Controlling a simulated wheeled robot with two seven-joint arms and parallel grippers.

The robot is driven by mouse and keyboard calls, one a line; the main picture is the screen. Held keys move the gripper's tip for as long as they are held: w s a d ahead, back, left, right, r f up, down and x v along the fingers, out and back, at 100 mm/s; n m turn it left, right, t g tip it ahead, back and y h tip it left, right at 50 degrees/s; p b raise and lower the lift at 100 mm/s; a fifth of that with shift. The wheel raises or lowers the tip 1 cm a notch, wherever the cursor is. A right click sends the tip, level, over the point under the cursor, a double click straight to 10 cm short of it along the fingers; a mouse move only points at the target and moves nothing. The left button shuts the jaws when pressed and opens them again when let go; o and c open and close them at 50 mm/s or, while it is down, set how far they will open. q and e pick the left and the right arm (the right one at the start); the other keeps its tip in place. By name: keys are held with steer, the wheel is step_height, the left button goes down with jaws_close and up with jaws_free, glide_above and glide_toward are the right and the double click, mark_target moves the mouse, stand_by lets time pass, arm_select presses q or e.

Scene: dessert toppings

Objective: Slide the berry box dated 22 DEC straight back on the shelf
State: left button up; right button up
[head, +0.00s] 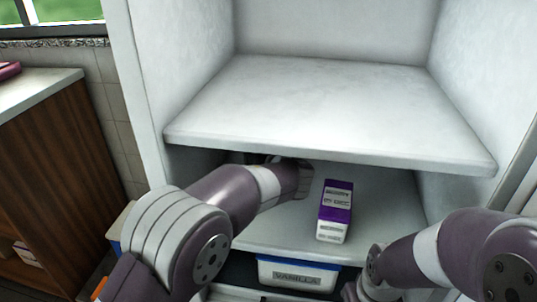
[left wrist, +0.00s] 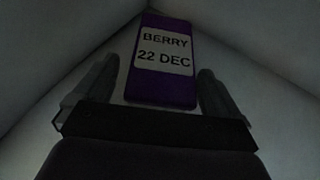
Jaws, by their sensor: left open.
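In the left wrist view, the berry box (left wrist: 160,92) is purple with a pale label reading BERRY 22 DEC. It stands ahead of my left gripper (left wrist: 157,72), whose open fingers lie one on each side of its near end. I cannot tell whether they touch it. In the head view my left arm reaches under the upper board, and the gripper and this box are mostly hidden there. The lower shelf (head: 385,215) carries another purple and white box (head: 335,212) right of my left arm; its small label is hard to read. My right gripper (head: 354,292) is barely visible at the bottom.
The upper shelf board (head: 320,105) is empty and overhangs the lower shelf. White side walls close in the cabinet. A blue and white bin labelled VANILLA (head: 297,275) sits below. A wooden counter unit (head: 50,170) stands at the left.

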arm_select(q)
steer(key=p+v, duration=0.2)
steer(key=v, duration=0.4)
steer(key=shift+r, duration=0.1)
steer(key=shift+s+d+r, duration=0.15)
steer(key=shift+s, duration=0.55)
